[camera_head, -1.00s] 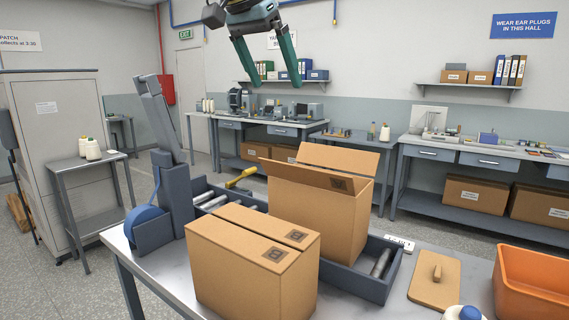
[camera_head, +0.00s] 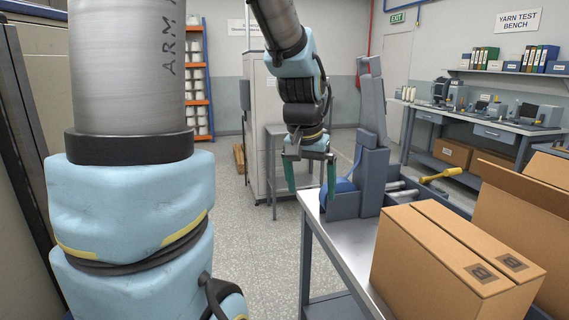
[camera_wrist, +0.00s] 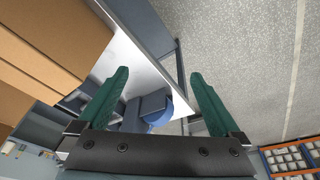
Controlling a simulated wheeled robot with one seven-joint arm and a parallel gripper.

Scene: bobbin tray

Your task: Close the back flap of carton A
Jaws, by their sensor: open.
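The open brown carton (camera_head: 522,228) stands at the right edge of the head view, cut off by the frame, with flaps (camera_head: 507,178) standing up at its top. A closed brown carton (camera_head: 428,268) stands in front of it, with dark printed marks that look like a B. I cannot read a letter on the open carton here. My gripper (camera_head: 311,180) is open and empty, pointing down near the table's left end, well left of both cartons. In the wrist view my gripper (camera_wrist: 158,78) has nothing between its green fingers; brown carton sides (camera_wrist: 45,45) show at upper left.
A grey upright post with a blue tape roll (camera_head: 342,190) stands close to my gripper at the table's end. A yellow-handled tool (camera_head: 440,175) lies beyond the closed carton. A grey side table (camera_head: 283,150) and cabinet stand behind. Open floor lies left of the table (camera_head: 345,262).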

